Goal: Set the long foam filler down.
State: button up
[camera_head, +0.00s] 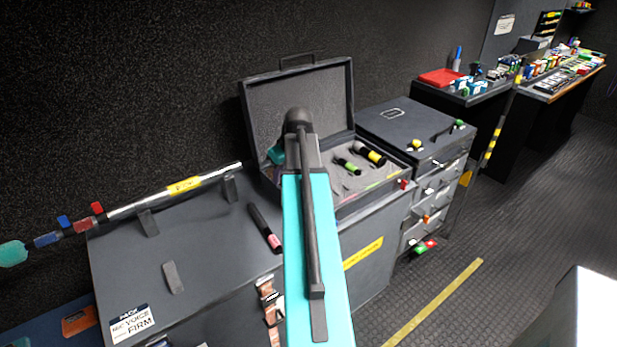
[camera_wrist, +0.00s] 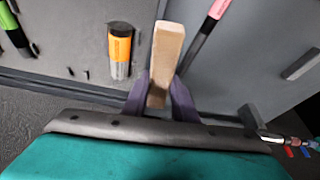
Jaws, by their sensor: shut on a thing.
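In the wrist view, my gripper (camera_wrist: 159,88) is shut on a long, pale beige block, the foam filler (camera_wrist: 167,50), with one purple-grey finger on each side. I cannot tell whether the filler touches anything. In the head view, my own arm hides the gripper and the filler. The open case (camera_head: 243,110) stands there on the dark bench, partly behind my arm.
An orange-banded cylinder (camera_wrist: 120,50) is just left of the filler; a pink-banded black stick (camera_wrist: 207,30) is right of it. In the head view, that stick (camera_head: 265,228) lies on the bench (camera_head: 205,265). A silver pole (camera_head: 150,200) rests on supports at the back. The bench's front-left is mostly clear.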

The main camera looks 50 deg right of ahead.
jog(key=w+a+r, duration=0.2)
jog(key=w+a, duration=0.3)
jog(key=a, duration=0.3)
jog(key=w+a+r+n, duration=0.1)
jog(key=w+a, duration=0.3)
jog(key=a, duration=0.4)
jog(key=w+a+r, duration=0.2)
jog(key=w+a, duration=0.3)
jog(key=a, duration=0.3)
jog(key=w+a+r, duration=0.1)
jog(key=a+r, duration=0.1)
jog(key=a, duration=1)
jog(key=w+a+r+n, duration=0.1)
jog(key=w+a+r, duration=0.1)
jog(key=a, duration=1.1)
jog(key=shift+r+n+y, duration=0.3)
jog(key=shift+r+y, duration=0.1)
